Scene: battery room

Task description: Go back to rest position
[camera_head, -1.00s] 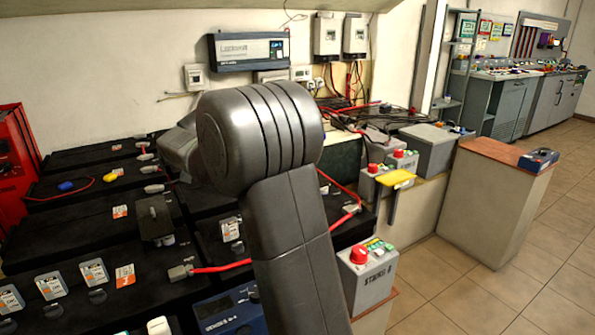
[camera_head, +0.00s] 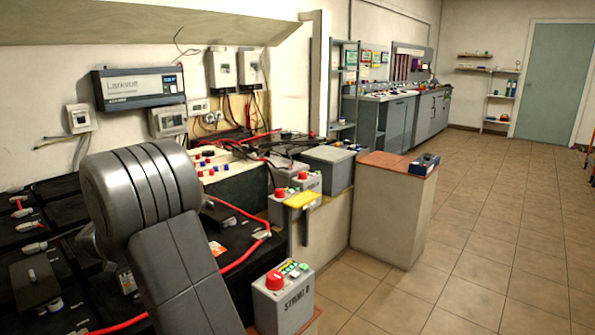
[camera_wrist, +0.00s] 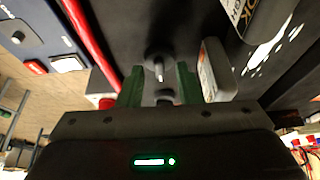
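My gripper (camera_wrist: 158,82) shows in the wrist view with its two green fingers apart and nothing held between them. A metal terminal post (camera_wrist: 158,66) on a dark battery top shows beyond the gap; I cannot tell how far off it is. A red cable (camera_wrist: 88,45) runs to the left of the fingers. In the head view my grey arm rises at the lower left over the black batteries (camera_head: 30,207). The gripper itself is hidden there.
A grey box with a red button (camera_head: 283,300) stands right of my arm. Behind it are a yellow-topped piece (camera_head: 302,200) and a pedestal (camera_head: 392,220) with a blue item (camera_head: 424,163). The tiled floor (camera_head: 490,260) at the right is clear.

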